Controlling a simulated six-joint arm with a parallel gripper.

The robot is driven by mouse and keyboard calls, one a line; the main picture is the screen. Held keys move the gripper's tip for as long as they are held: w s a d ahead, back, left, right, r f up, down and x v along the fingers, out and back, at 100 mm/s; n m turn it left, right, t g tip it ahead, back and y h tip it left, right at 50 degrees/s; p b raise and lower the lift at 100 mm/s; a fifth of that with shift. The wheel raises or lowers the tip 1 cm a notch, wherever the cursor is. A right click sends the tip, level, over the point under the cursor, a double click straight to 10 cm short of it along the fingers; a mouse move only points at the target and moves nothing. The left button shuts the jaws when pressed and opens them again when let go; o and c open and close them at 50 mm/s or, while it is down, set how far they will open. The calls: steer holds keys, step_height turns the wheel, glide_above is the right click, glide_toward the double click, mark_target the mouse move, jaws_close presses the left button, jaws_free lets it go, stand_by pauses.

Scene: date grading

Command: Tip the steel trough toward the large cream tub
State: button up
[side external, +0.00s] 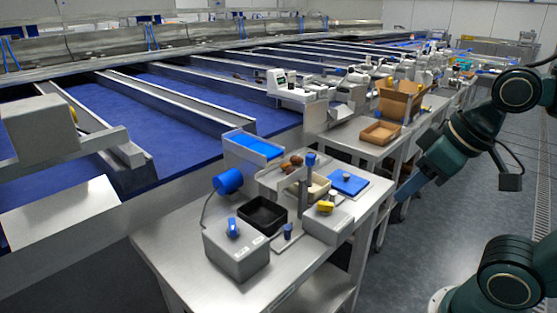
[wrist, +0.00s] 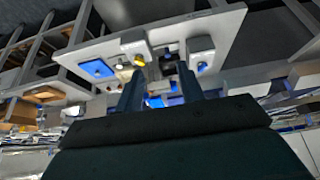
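What looks like the steel trough (side external: 270,180) is on the near metal table, with brown dates (side external: 292,162) at its upper end and a blue-topped post (side external: 311,160) beside it. It looks level, but its lower end is hard to make out. A cream tub (side external: 319,190) is just right of it, partly hidden by the post and a grey box. A black tub (side external: 263,215) is at its lower left. My gripper (side external: 404,196) is right of the table, apart from everything. In the wrist view, its two fingers (wrist: 160,82) are spread with nothing held between them.
A grey box with a yellow button (side external: 326,207) and another with a blue knob (side external: 236,250) stand at the front. A blue mat (side external: 348,182) lies right of the cream tub. A wooden tray (side external: 380,132) is on the table behind.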

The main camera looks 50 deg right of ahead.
steer(key=shift+o, duration=0.4)
steer(key=shift+w+r, duration=0.1)
step_height(320, 180, up, 5)
steer(key=g, duration=0.6)
glide_above(311, 155)
step_height(311, 155, down, 14)
steer(key=shift+r, duration=0.15)
stand_by(0.5)
jaws_close()
